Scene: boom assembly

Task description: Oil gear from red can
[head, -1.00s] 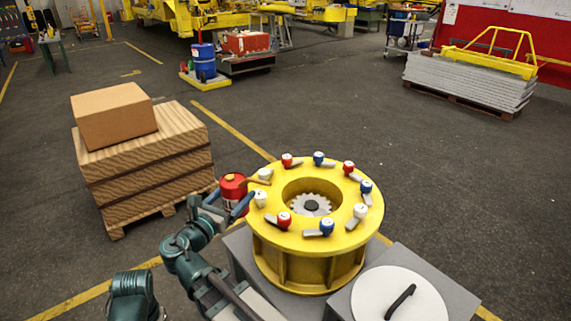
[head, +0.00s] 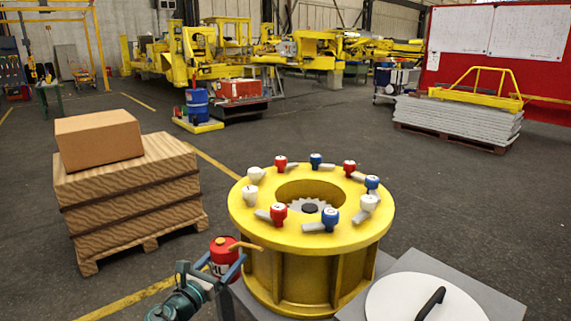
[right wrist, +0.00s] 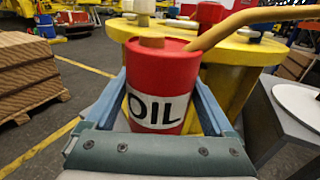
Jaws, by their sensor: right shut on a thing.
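The red oil can (head: 219,258) with an "OIL" label stands upright in my right gripper (head: 228,270), left of the yellow ring housing (head: 262,228). The can also fills the middle of the right wrist view (right wrist: 160,84), between the two blue fingers (right wrist: 162,108). Its yellow spout (right wrist: 245,22) points right, towards the housing; in the head view the spout tip is near the rim's front left edge. The grey toothed gear (head: 322,205) sits inside the housing's central opening, partly hidden by the near rim. My left gripper is not in view.
Red, white and blue capped handles (head: 279,212) stand around the housing's top. A grey box with a white round lid (head: 400,300) is at the lower right. A cardboard box (head: 98,140) on a wooden stack (head: 130,205) stands left. Open floor lies behind.

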